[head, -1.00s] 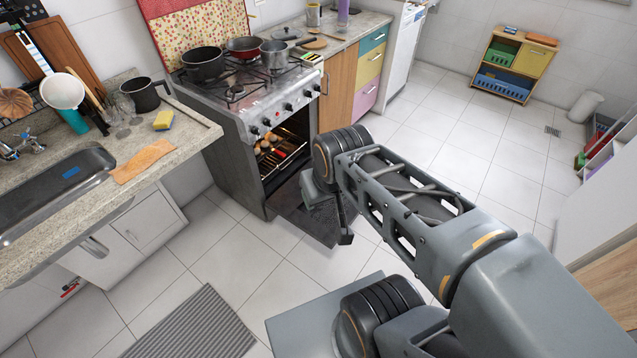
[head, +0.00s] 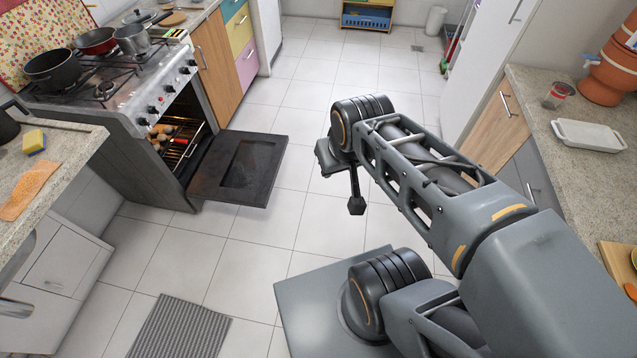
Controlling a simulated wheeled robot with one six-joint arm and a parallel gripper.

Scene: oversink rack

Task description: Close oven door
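The oven (head: 150,112) stands at the left in the head view. Its dark door (head: 243,168) is swung down, fully open and roughly level above the floor. Food on a rack shows inside the lit oven cavity (head: 176,145). My gripper (head: 356,205) hangs over the floor tiles to the right of the door, apart from it. Only a dark part of the gripper shows below the arm's wrist, so its opening cannot be made out.
Pots (head: 55,72) stand on the stove top. A grey mat (head: 180,328) lies on the floor at lower left. A right-hand counter (head: 590,180) carries a white dish (head: 588,134) and clay pots (head: 612,75). The floor around the door is clear.

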